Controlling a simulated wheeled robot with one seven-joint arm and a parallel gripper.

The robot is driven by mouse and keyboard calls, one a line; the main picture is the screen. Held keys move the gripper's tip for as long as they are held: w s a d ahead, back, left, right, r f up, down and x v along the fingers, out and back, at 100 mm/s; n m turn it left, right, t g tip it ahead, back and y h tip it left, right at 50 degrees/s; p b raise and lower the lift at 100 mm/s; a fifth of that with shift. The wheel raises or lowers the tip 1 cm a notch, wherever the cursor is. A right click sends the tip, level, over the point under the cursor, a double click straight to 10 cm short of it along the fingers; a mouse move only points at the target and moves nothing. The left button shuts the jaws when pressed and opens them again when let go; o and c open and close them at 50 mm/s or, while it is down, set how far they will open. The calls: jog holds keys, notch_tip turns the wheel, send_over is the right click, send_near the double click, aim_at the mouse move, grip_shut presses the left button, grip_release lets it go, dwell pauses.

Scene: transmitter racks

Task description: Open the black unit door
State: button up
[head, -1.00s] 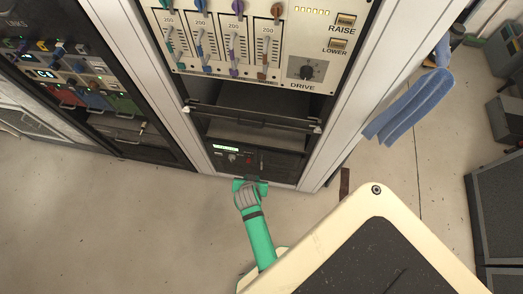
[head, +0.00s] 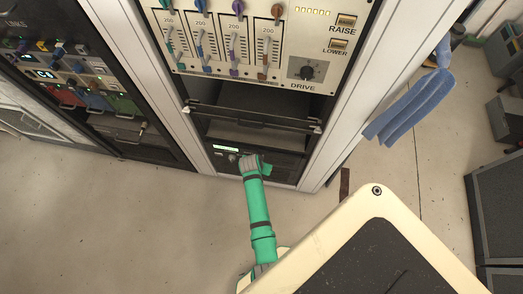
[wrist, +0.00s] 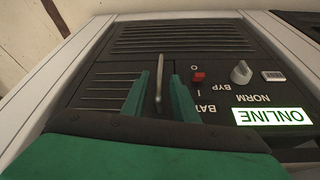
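The black unit (head: 222,157) sits at the bottom of the middle rack. In the wrist view its dark front (wrist: 185,40) fills most of the picture, with vent slots and a lit ONLINE display (wrist: 272,117). A slim pale upright handle (wrist: 160,72) stands out from the front. My gripper (wrist: 160,97) is open, with one green finger on each side of the handle and a gap visible on both sides. In the head view my gripper (head: 266,167) is in front of the unit and hides part of it. The front looks closed.
A red switch (wrist: 198,77) and a grey knob (wrist: 241,72) are right of the handle in the wrist view. Above the unit is a dark bay with a horizontal bar (head: 255,115). A blue cloth (head: 410,108) hangs at right. The floor (head: 130,220) in front is clear.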

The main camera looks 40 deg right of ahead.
jog(key=shift+x, duration=1.45)
jog(key=shift+w, duration=0.1)
jog(key=shift+c, duration=0.9)
jog(key=shift+s, duration=0.2)
grip_shut()
jog(key=shift+w+a, duration=0.1)
